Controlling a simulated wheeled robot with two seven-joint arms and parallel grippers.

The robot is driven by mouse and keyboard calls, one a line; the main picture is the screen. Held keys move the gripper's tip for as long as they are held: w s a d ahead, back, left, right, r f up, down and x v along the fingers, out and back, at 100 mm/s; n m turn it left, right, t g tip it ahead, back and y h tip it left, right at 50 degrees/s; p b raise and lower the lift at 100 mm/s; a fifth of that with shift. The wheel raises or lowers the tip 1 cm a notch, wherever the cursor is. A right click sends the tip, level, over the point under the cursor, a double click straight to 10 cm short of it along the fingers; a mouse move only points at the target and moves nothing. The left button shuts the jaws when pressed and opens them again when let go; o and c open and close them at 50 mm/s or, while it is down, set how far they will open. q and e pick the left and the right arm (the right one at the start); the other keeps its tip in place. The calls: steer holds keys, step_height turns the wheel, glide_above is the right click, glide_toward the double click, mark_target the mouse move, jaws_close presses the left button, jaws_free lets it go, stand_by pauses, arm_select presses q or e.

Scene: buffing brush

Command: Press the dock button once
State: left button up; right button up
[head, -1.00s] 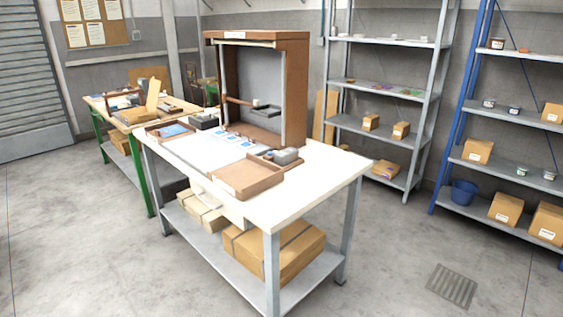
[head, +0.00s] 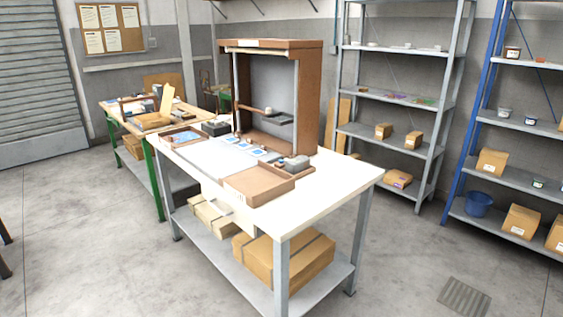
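The white-topped workbench (head: 325,184) stands ahead of me. A brown open-fronted cabinet (head: 308,95) stands at its back, with a grey panel inside. A small dark shelf or dock (head: 279,118) with a light round piece beside it projects inside the cabinet. Small dark grey boxes sit on the bench, one at the cabinet's left (head: 215,128) and one at its right (head: 297,163). I cannot make out which part is the dock button. Neither of my grippers is in view.
A brown tray (head: 258,186) lies near the bench's front edge. Cardboard boxes (head: 284,256) sit on the bench's lower shelf. A green-legged table (head: 150,150) is behind left. Metal shelving (head: 425,150) and blue-posted shelving (head: 462,150) stand right.

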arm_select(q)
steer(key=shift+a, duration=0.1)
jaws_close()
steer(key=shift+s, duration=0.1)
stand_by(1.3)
